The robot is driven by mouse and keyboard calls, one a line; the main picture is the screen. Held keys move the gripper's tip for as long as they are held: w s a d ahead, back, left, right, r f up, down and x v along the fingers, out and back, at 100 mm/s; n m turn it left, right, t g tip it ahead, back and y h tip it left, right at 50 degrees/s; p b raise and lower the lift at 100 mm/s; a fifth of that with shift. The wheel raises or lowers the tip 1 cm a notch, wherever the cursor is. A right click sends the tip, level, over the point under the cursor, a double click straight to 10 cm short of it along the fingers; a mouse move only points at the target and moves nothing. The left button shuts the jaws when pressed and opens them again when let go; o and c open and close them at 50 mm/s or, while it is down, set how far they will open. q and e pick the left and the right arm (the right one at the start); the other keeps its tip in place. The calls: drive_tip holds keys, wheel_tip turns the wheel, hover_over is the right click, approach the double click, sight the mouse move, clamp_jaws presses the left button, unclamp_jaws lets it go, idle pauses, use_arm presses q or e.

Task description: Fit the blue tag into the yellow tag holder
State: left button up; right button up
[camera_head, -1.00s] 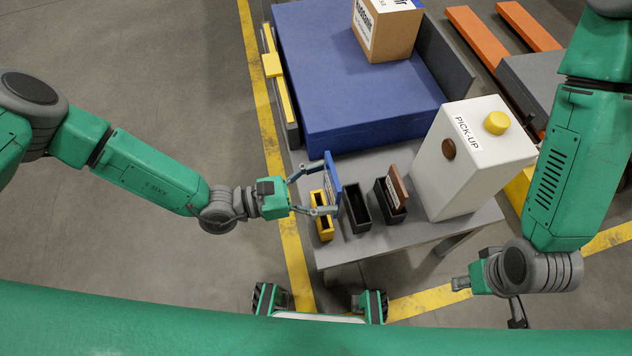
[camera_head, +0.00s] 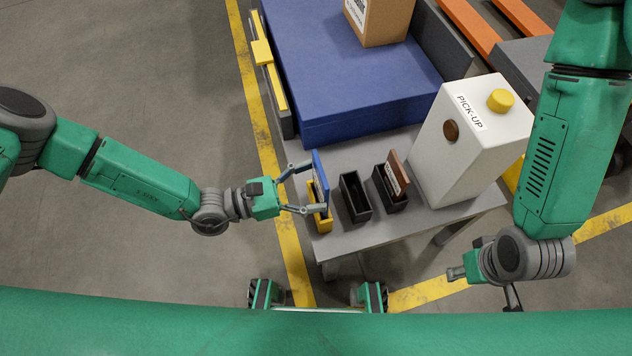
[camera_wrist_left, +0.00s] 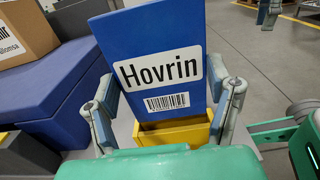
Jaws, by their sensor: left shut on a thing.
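The blue tag (camera_head: 321,178), labelled "Hovrin" with a barcode, stands roughly upright in my left gripper (camera_head: 314,188). The gripper's two fingers are shut on its side edges; they also show at either side of the tag (camera_wrist_left: 155,50) in the left wrist view. The yellow tag holder (camera_head: 319,222) is directly below, on the grey table. In the wrist view the tag's lower end passes behind the front wall of the holder (camera_wrist_left: 172,135), so its depth inside is hidden. My right gripper (camera_head: 470,272) is low at the right, away from the holders; its finger opening is unclear.
An empty black holder (camera_head: 355,201) stands right of the yellow one. Another black holder (camera_head: 389,199) has a brown tag (camera_head: 396,175) in it. A white PICK-UP box (camera_head: 465,145) stands further right.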

use_arm(q)
drive_tip(key=shift+a, duration=0.5)
drive_tip(key=shift+d, duration=0.9)
drive_tip(key=shift+a, duration=0.85)
drive_tip(key=shift+d, duration=0.3)
use_arm(e)
drive_tip(key=shift+r, duration=0.2)
use_arm(q)
drive_tip(key=shift+a, duration=0.25)
use_arm(e)
drive_tip(key=shift+a+r, duration=0.15)
drive_tip(key=shift+a, duration=0.2)
use_arm(q)
drive_tip(key=shift+d+p, duration=0.1)
drive_tip(key=shift+p, duration=0.2)
